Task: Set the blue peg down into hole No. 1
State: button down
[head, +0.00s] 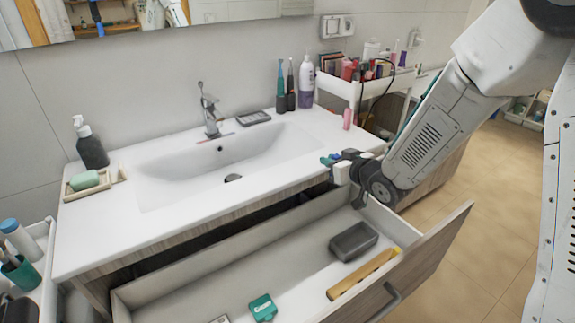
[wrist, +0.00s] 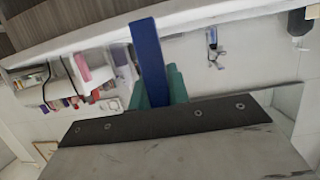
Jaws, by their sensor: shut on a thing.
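My gripper (head: 345,164) is above the front right edge of the white sink counter, beside the open drawer. It is shut on a blue peg (head: 332,157), which shows small at its tip in the head view. In the wrist view the blue peg (wrist: 148,55) is a long flat-sided bar standing out from the gripper. A teal piece (wrist: 176,84) shows right behind it; I cannot tell what it is. I cannot make out any numbered hole in either view.
A pink bottle (head: 347,119) stands on the counter's right end. A white cart (head: 345,87) of cosmetics stands behind.

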jog(key=w+d+f+m+t+h, duration=0.1)
jog(key=w+d+f+m+h, duration=0.15)
jog(key=d, duration=0.55)
jog(key=s+a+f+m+t+h, duration=0.1)
jog(key=s+a+f+m+h, duration=0.2)
jog(key=f, duration=0.5)
jog(key=a+f+m+h, duration=0.3)
jog(key=f+h, duration=0.1)
jog(key=f, duration=0.4)
jog(key=s+d+f+m+g+h, duration=0.2)
jog(key=s+d+f+m+h, duration=0.1)
jog(key=s, duration=0.4)
jog(key=s+d+f+m+g+h, duration=0.3)
jog(key=s+f+m+h, duration=0.1)
jog(key=s+m+h, duration=0.2)
jog(key=s+h, duration=0.1)
jog(key=s, duration=0.1)
jog(key=shift+s+g, duration=0.3)
jog(key=shift+h, duration=0.25)
jog(key=shift+a+f, duration=0.1)
jog(key=shift+f, duration=2.75)
jog(key=shift+f, duration=1.75)
